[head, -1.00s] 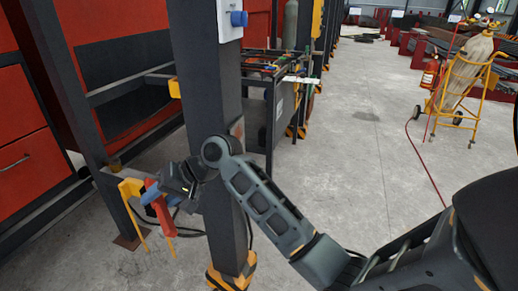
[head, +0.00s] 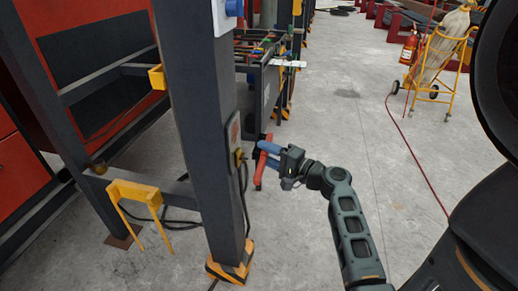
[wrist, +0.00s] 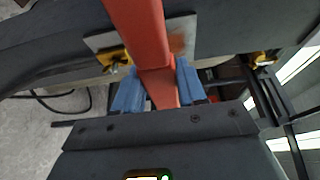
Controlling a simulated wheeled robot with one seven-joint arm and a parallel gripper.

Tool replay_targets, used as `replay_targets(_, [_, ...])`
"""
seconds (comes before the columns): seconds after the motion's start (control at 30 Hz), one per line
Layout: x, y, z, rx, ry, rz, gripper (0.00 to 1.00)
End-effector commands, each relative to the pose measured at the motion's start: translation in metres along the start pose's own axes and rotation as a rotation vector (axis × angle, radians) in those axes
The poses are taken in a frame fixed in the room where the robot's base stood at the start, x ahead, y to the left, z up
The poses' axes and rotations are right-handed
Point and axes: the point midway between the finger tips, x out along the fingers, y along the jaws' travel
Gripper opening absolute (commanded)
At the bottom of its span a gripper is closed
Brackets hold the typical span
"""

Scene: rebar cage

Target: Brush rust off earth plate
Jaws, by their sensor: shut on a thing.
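The earth plate (head: 234,128) is a small grey plate with a reddish-brown rusty patch, on the side of the dark steel column (head: 190,110). It also shows in the wrist view (wrist: 182,42), partly hidden behind the brush. A yellow clamp (head: 240,157) with a dark cable sits at the plate's lower part. My gripper (head: 270,155) is to the right of the column, its blue fingers shut on the red brush (head: 259,171). In the wrist view the red brush handle (wrist: 138,25) runs up between the fingers (wrist: 158,86). The brush appears apart from the plate; its bristles are not clear.
A yellow holder (head: 135,192) stands empty on the low beam left of the column. A dark workbench (head: 258,85) stands behind the column. The floor between is clear.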

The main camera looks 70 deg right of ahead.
Motion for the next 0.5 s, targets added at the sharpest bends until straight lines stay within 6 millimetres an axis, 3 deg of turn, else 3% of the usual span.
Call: replay_targets(0.5, [0.042,-0.001,0.017,0.000,-0.001,-0.001,0.16])
